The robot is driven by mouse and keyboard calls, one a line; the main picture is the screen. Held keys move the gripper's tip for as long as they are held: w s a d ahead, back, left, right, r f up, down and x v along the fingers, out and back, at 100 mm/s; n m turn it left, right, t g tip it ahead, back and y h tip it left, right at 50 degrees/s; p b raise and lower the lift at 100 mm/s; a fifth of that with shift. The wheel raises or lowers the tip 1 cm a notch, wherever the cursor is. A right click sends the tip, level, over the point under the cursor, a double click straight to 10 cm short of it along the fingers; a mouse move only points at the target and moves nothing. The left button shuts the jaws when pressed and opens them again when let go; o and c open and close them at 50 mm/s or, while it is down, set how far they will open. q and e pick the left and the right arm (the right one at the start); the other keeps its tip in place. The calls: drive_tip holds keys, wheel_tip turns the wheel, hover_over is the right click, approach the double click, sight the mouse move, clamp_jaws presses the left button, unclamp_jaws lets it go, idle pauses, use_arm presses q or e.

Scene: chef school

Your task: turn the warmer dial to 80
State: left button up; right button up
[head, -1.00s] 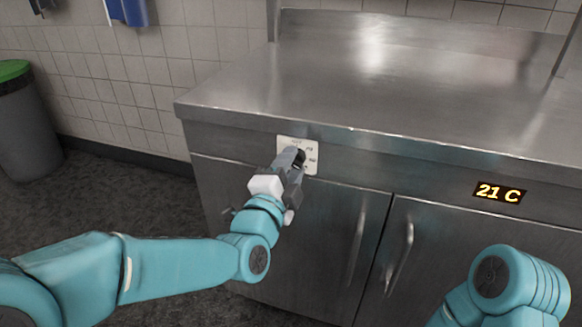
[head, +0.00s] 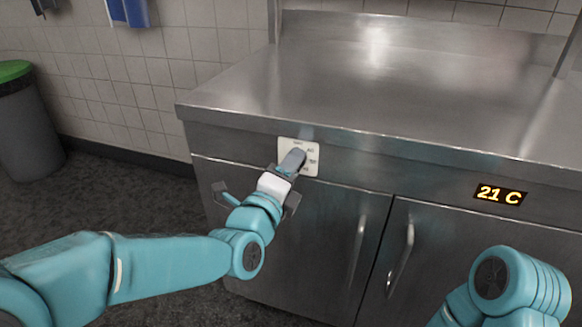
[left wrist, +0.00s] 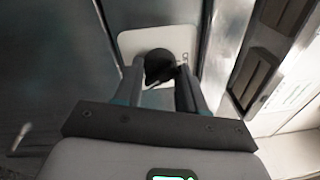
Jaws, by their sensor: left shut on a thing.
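The warmer dial is a dark round knob (left wrist: 160,66) on a white plate, seen in the left wrist view between my finger ends. In the head view the white dial plate (head: 312,160) is on the cabinet front below the counter edge, and my gripper hides the knob. My left gripper (head: 291,160) is shut on the dial; it also shows in the left wrist view (left wrist: 160,80). The display (head: 499,195) on the right of the cabinet front reads 21 C. Only my right arm's teal links show at the lower right; its gripper is out of view.
The steel counter top (head: 400,75) above is bare. Two cabinet doors with upright handles (head: 400,260) are below the dial. A grey bin (head: 25,125) with a green lid stands at the far left. The floor between bin and cabinet is clear.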

use_arm(q)
drive_tip(key=shift+r, duration=0.1)
drive_tip(key=o, duration=1)
drive_tip(key=shift+o, duration=0.2)
drive_tip(key=b+v, duration=0.2)
drive_tip(key=v, duration=1.4)
drive_tip(key=shift+a+b, duration=0.15)
drive_tip(key=shift+b, duration=0.2)
drive_tip(key=shift+s, duration=0.1)
